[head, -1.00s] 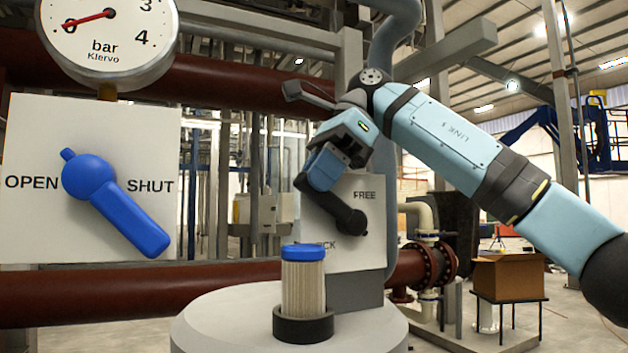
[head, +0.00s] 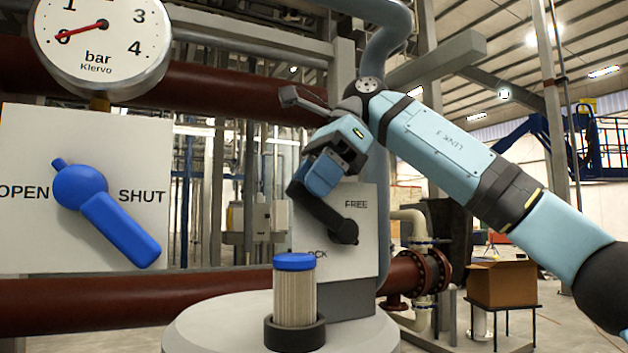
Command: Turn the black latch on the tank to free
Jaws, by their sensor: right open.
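The black latch (head: 328,218) is mounted on a pale plate (head: 364,262) at the tank. Its round hub is at the lower right and its arm slants up and left. FREE is printed at the plate's upper right. A partly covered word ending in "CK" is at the lower left. My right gripper (head: 310,186) comes in from the upper right, at the upper end of the latch arm. It is open, and its fingers partly hide that end. I cannot tell whether they touch it. My left gripper is not in view.
A filter cartridge with a blue cap (head: 295,262) stands on the round grey tank top (head: 215,325), in front of the plate. A blue valve handle (head: 110,215) and a pressure gauge (head: 100,45) are at left. A cardboard box (head: 502,284) stands at right.

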